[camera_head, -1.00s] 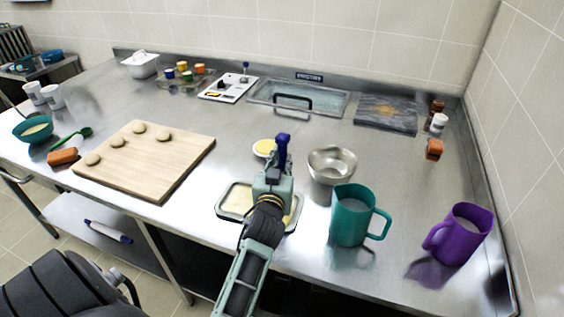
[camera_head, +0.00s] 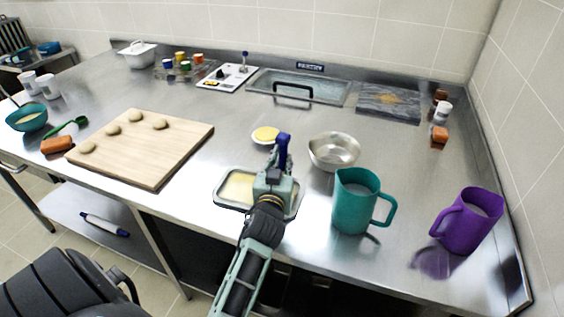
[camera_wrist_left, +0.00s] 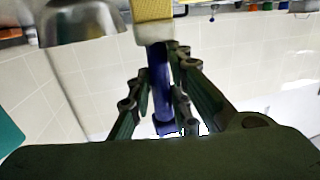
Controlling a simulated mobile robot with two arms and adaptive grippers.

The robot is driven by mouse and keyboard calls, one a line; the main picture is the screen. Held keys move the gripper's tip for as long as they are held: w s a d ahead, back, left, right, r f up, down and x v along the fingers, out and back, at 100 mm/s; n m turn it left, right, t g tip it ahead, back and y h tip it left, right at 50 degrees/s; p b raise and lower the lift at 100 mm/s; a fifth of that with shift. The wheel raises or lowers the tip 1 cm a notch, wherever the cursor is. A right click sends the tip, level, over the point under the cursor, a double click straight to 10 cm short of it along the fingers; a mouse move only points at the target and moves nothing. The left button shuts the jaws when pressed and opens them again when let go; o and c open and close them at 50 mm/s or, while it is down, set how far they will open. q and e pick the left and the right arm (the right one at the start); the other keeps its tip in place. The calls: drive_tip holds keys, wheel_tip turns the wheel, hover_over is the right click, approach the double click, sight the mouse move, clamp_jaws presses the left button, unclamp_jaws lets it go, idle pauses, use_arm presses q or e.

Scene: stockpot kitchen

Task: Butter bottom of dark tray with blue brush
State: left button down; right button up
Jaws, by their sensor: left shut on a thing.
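The dark tray (camera_head: 227,201) lies near the front edge of the steel counter, with a pale yellowish layer on its visible bottom. My left gripper (camera_head: 278,172) is over the right part of the tray and hides it. It is shut on the blue brush (camera_head: 283,146), whose handle sticks up out of the fingers. In the left wrist view the brush's blue handle (camera_wrist_left: 158,85) sits between the fingers, with its pale bristle head (camera_wrist_left: 153,12) beyond them. A small dish of yellow butter (camera_head: 265,135) stands just behind the tray. My right gripper is not in view.
A steel bowl (camera_head: 334,151) stands behind and right of the tray. A teal jug (camera_head: 356,205) and a purple jug (camera_head: 470,222) stand to the right. A wooden board (camera_head: 150,165) with several dough pieces lies left. Some bare counter separates board and tray.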

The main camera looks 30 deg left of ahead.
sight(282, 149)
use_arm(q)
drive_tip(key=shift+f+b, duration=0.3)
drive_tip(key=shift+f, duration=0.05)
drive_tip(key=shift+f+b, duration=0.55)
drive_tip(key=shift+f, duration=0.05)
idle(0.4)
drive_tip(key=shift+w+d+b, duration=0.55)
drive_tip(key=shift+d+b, duration=0.1)
drive_tip(key=shift+d, duration=1.35)
drive_tip(key=shift+s+a+r+p, duration=0.1)
drive_tip(key=shift+s+a+p, duration=0.2)
drive_tip(key=shift+a, duration=0.35)
drive_tip(key=shift+s+a+f+p, duration=0.1)
drive_tip(key=shift+a+p, duration=0.25)
drive_tip(key=shift+a, duration=0.35)
drive_tip(key=shift+s+a+r+p, duration=0.1)
drive_tip(key=shift+s+a+p, duration=0.2)
drive_tip(key=shift+a, duration=0.35)
drive_tip(key=shift+w, duration=0.15)
wheel_tip(282, 149, up, 6)
drive_tip(key=p, duration=0.6)
